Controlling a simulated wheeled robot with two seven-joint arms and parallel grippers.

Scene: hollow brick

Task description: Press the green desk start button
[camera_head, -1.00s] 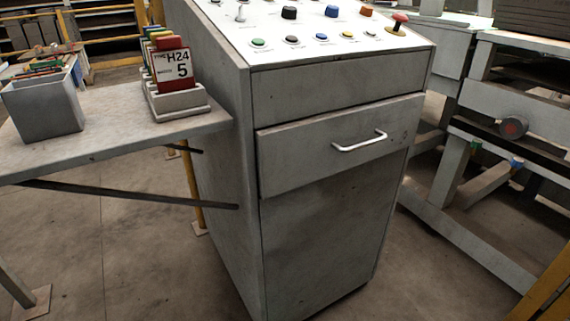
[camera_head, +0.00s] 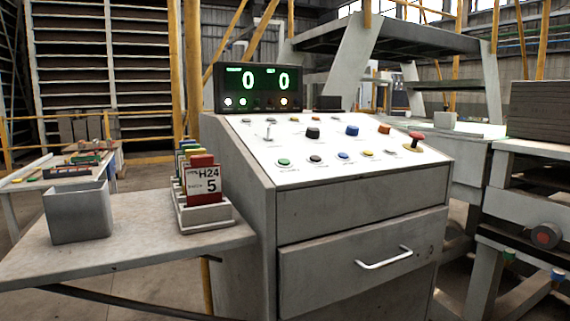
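The green start button (camera_head: 284,162) is at the front left of the white sloped panel (camera_head: 330,172) on top of the grey control desk (camera_head: 350,214). A row of black, blue and yellow buttons runs to its right. Larger black, blue and orange knobs sit behind that row, and a red mushroom button (camera_head: 415,138) stands at the right. Neither of my grippers shows in the head view.
A display (camera_head: 254,87) reading 0 and 0 stands behind the panel. A side table (camera_head: 130,242) at the left holds a grey bin (camera_head: 80,212) and a card rack (camera_head: 203,212). The desk's drawer (camera_head: 350,262) has a white handle. Metal frames stand at the right.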

